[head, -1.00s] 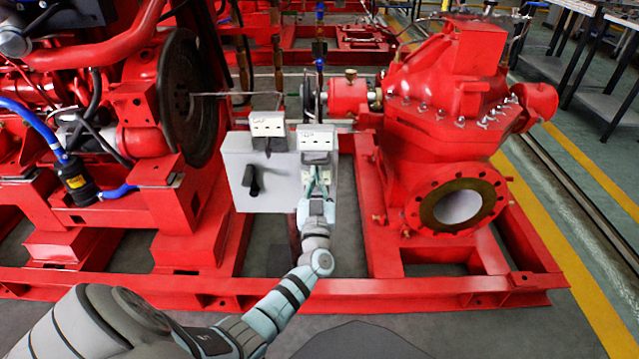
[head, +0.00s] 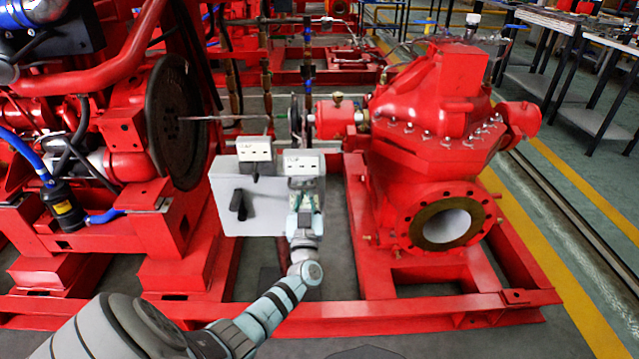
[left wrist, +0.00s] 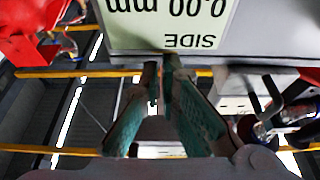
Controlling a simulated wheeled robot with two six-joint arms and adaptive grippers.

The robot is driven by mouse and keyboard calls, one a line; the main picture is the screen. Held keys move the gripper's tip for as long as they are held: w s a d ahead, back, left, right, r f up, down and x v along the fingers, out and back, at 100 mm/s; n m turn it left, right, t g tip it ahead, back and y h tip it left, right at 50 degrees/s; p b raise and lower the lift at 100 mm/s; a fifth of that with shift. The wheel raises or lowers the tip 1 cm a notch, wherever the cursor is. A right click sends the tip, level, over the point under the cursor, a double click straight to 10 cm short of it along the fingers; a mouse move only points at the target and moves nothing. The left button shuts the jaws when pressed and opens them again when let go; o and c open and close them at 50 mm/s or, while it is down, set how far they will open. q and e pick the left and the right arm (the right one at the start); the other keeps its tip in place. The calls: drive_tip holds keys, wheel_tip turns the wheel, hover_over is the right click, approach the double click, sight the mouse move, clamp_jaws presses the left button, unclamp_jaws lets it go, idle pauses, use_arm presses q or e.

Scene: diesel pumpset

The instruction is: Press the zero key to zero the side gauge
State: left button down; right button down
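The side gauge (head: 304,165) is the right one of two small white boxes above a grey panel in the head view. In the left wrist view its pale face (left wrist: 185,25) is upside down. It bears the word SIDE, and a partly cut-off reading looks like 0.00 mm. The zero key cannot be made out. My left gripper (head: 304,185) is just below the side gauge. In the left wrist view the green fingers of this gripper (left wrist: 161,62) come together, empty, at the gauge's lower edge. Contact cannot be told. My right gripper is out of view.
A second white gauge (head: 254,150) stands left of the side gauge. The grey panel (head: 225,190) has a black handle (head: 239,204). A red engine with a dark flywheel (head: 172,120) is on the left, and a red pump (head: 430,130) on the right.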

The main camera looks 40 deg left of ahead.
use_arm(q)
drive_tip(key=shift+s+f, duration=0.25)
drive_tip(key=shift+f, duration=0.4)
drive_tip(key=r+v, duration=0.1)
drive_tip(key=v, duration=0.6)
drive_tip(key=shift+s+d, duration=0.15)
drive_tip(key=shift+d, duration=0.15)
drive_tip(key=shift+f, duration=0.1)
